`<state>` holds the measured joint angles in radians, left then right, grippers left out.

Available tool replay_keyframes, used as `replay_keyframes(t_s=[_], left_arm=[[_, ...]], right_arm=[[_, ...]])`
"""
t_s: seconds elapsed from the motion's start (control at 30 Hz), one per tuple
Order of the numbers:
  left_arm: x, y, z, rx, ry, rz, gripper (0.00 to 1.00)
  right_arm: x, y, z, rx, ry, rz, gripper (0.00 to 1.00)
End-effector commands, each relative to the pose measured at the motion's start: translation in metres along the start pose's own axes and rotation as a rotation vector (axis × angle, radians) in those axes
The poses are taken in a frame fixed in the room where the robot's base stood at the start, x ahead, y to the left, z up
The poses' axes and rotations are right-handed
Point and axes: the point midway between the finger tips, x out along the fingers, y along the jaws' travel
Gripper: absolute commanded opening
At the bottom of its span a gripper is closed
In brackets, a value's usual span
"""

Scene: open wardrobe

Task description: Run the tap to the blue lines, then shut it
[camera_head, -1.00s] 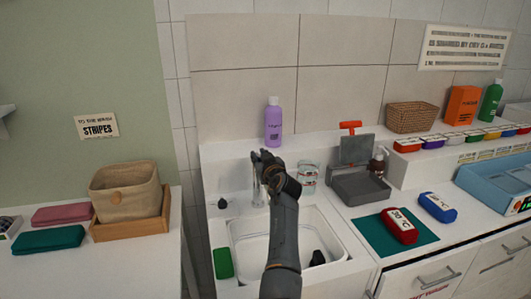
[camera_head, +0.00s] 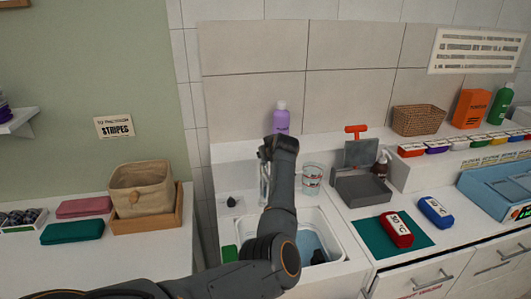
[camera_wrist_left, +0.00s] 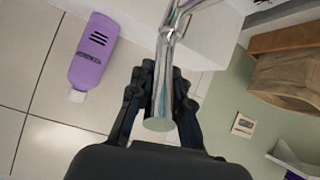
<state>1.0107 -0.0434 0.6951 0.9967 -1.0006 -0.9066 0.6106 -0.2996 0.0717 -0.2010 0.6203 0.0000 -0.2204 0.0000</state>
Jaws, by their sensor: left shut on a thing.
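The chrome tap (camera_head: 264,188) stands at the back of the white sink (camera_head: 333,232), partly hidden by my arm. In the left wrist view, its chrome part (camera_wrist_left: 162,85) runs between my fingers. My left gripper (camera_head: 268,150) is shut on the tap near its top; the wrist view also shows this gripper (camera_wrist_left: 160,100). Bluish water (camera_head: 308,243) shows in the right part of the basin; my arm hides most of the rest. I cannot make out the blue lines. My right gripper is not in view.
A purple bottle (camera_head: 281,118) stands behind the tap. A glass (camera_head: 312,180) with red marks stands to its right, then a grey tray (camera_head: 362,190). A green item (camera_head: 229,253) lies at the sink's left edge, and a dark item (camera_head: 318,257) is at its right.

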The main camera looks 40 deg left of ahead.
Motion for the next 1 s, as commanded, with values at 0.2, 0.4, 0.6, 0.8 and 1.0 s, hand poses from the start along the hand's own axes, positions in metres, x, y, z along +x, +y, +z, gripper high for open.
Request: replay_keyframes(t_s=[0.2, 0.4, 0.6, 0.8, 1.0], left_arm=[[0.000, 0.000, -0.001, -0.001, -0.003, -0.001, 0.00], [0.000, 0.000, -0.001, -0.001, -0.002, -0.001, 0.24], [0.000, 0.000, -0.001, 0.000, -0.002, -0.001, 0.42], [-0.001, 0.000, -0.001, 0.000, -0.002, -0.001, 0.42], [-0.017, 0.001, 0.000, -0.001, -0.002, 0.000, 0.42]], right_arm=[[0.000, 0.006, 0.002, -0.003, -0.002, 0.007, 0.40], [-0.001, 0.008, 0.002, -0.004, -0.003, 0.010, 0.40], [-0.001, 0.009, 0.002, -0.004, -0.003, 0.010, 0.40], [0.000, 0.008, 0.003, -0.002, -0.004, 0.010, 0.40], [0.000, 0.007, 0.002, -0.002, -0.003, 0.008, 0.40]])
